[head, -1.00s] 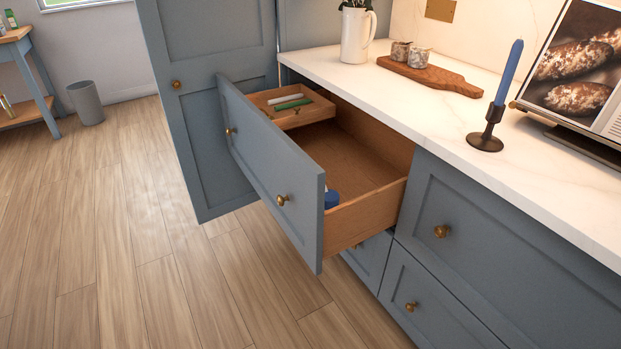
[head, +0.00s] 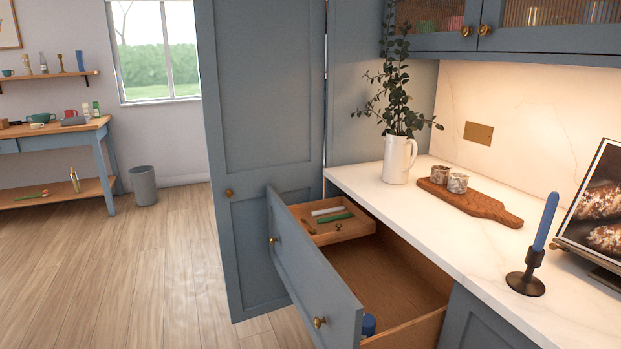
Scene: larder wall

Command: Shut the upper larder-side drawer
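The upper larder-side drawer (head: 312,274) is pulled well out from under the worktop. Its blue-grey front carries two brass knobs, a far one (head: 273,239) and a near one (head: 319,322). Inside, a small wooden tray (head: 345,231) sits at the far end and holds a white roll (head: 327,211), a green roll (head: 335,218) and small wooden items. A blue object (head: 368,325) lies at the near end, partly hidden by the drawer front. The drawer's near end runs to the bottom edge of the picture. Neither of my grippers shows.
A tall larder door (head: 262,120) stands just beyond the drawer. The white worktop (head: 430,225) bears a jug of greenery (head: 397,160), a wooden board (head: 470,202) with two cups, and a candlestick (head: 526,283). The wooden floor (head: 130,270) left of the drawer is clear.

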